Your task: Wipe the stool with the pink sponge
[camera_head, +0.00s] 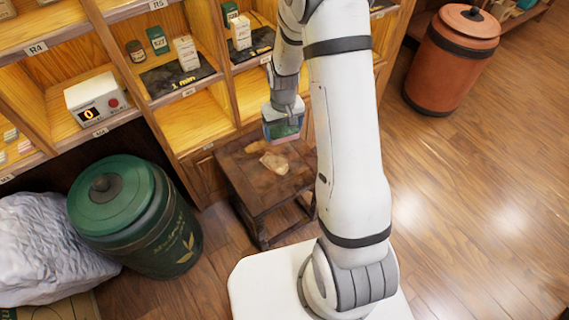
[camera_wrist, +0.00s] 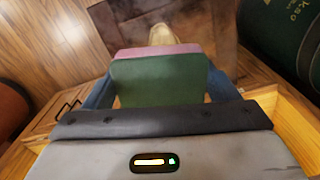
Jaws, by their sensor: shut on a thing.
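The stool (camera_head: 240,178) is a low dark wooden one in front of the shelves, partly behind my arm in the head view. Light tan patches (camera_head: 274,163) mark its top. My gripper (camera_head: 284,124) is above the right back part of the stool. It is shut on the sponge, which has a green layer (camera_wrist: 158,82) and a pink layer (camera_head: 282,139). The sponge appears raised above the top; the exact gap is hard to tell. In the wrist view, part of the stool top (camera_wrist: 205,25) shows beyond the sponge.
A green lidded canister (camera_head: 140,215) stands left of the stool, beside a white wrapped bundle (camera_head: 45,245). Wooden shelves (camera_head: 195,120) with small boxes rise behind the stool. An orange canister (camera_head: 455,60) stands at the far right. The floor at right is clear.

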